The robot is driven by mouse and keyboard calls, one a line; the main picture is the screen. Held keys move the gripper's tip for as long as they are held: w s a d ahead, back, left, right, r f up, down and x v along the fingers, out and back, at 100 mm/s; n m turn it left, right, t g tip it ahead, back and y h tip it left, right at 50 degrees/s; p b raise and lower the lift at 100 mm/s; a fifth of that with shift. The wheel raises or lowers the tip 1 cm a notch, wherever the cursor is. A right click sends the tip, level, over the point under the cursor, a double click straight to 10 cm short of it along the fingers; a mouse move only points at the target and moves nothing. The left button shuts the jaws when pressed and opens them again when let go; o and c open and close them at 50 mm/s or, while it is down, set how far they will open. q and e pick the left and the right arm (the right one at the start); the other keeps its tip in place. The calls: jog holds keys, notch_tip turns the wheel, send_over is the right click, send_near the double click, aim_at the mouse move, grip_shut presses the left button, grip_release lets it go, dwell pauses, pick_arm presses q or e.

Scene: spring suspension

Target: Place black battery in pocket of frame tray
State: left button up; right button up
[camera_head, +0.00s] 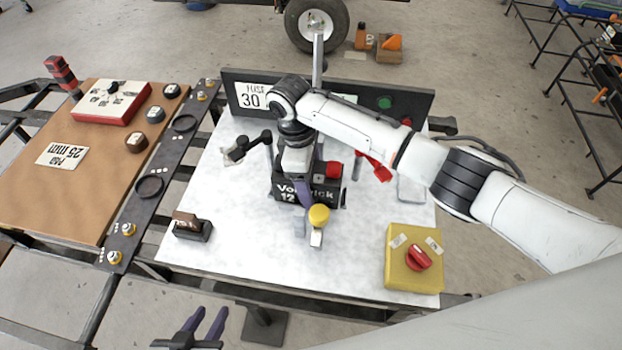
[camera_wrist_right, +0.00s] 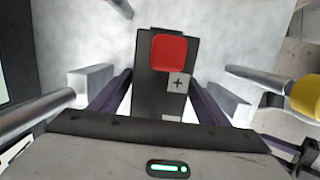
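The black battery (camera_head: 283,191), with white lettering, a red terminal cap and a plus mark, stands on the pale tray-like surface (camera_head: 235,265). It also shows in the right wrist view (camera_wrist_right: 150,100). My right gripper (camera_head: 306,205) is over the battery and partly hides it. In the right wrist view its purple fingers (camera_wrist_right: 160,92) lie on either side of the battery, with gaps showing at the pads. My left gripper (camera_head: 207,318) is low in the head view, open and empty, away from the battery. I cannot make out the pocket's outline.
A yellow-topped part (camera_head: 319,215) stands close to the battery's front. A dark panel (camera_head: 360,95) runs along the back. A yellow box with a red knob (camera_head: 415,277) sits front right, a small dark block (camera_head: 193,231) front left. The front middle is clear.

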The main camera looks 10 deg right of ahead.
jog(key=shift+r, duration=0.1)
jog(key=r, duration=0.4)
jog(key=a+r, duration=0.1)
jog(key=r, duration=0.3)
jog(key=r+p, duration=0.1)
jog(key=r, duration=0.3)
jog(key=shift+w+a, duration=0.3)
jog(key=shift+w, duration=0.05)
